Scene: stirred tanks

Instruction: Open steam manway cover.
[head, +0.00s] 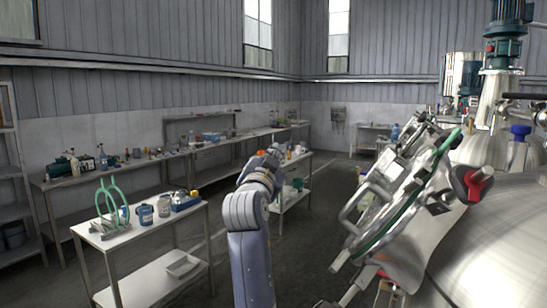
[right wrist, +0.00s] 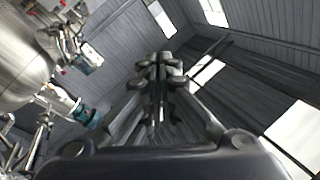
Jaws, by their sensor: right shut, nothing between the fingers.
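The round steel manway cover (head: 385,185) is on the right in the head view, tilted and seen nearly edge-on. A bar handle (head: 352,208) stands out from its face. A green gasket (head: 408,196) runs along its rim, between the cover and the steel neck on the tank (head: 490,245). My left gripper is not in view.
A red-and-black knob (head: 473,182) sits beside the cover's neck. A motor (head: 505,45) stands on the tank top. Long benches line the far wall.

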